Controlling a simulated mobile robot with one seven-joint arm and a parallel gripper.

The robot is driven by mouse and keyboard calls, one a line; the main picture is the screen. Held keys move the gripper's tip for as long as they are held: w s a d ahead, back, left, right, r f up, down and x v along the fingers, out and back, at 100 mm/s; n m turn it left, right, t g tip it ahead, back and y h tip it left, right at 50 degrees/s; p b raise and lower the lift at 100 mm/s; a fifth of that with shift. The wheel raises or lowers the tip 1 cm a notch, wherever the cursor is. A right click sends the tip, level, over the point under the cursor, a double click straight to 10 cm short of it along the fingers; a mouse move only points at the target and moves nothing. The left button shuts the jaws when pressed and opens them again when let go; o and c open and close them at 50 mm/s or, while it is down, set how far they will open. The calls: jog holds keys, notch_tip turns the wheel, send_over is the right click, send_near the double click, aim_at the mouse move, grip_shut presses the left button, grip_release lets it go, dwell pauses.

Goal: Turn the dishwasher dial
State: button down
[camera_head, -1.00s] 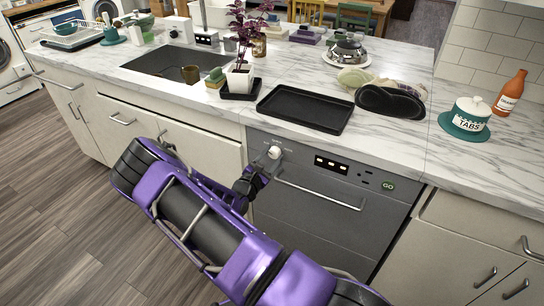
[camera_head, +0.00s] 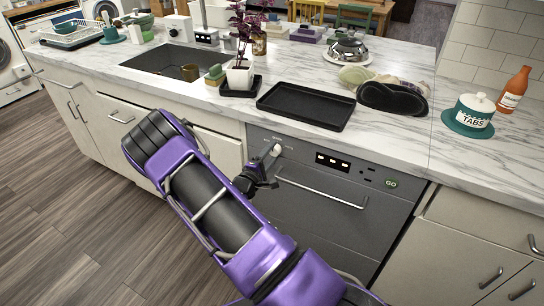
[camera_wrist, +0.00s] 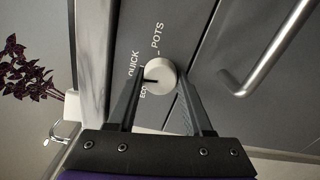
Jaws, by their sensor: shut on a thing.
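The dishwasher (camera_head: 325,212) is a dark grey front under the marble counter. Its dial (camera_head: 277,149) is a small pale round knob at the panel's upper left. In the wrist view the dial (camera_wrist: 160,73) shows a dark pointer mark and lettering around it, "QUICK", "ECO" and "POTS". My gripper (camera_head: 268,163) reaches the dial from the front left. In the wrist view my gripper's fingers (camera_wrist: 160,84) stand on both sides of the dial and are shut on it. The finger contact is small in the head view.
The dishwasher's bar handle (camera_head: 320,189) runs just right of the dial, and also shows in the wrist view (camera_wrist: 267,62). A black tray (camera_head: 306,106) and a potted plant (camera_head: 240,75) stand on the counter above.

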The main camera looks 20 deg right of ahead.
jog(key=m+b, duration=0.4)
jog(key=m, duration=0.1)
jog(key=shift+f+m, duration=0.2)
jog(key=shift+m, duration=0.1)
jog(key=shift+r+m+b, duration=0.2)
jog(key=shift+m+b, duration=1)
jog(key=shift+m, duration=1)
jog(key=shift+c, duration=1.5)
grip_release()
jog(key=v, duration=1.7)
jog(key=shift+a, duration=0.2)
jog(key=shift+s, duration=0.15)
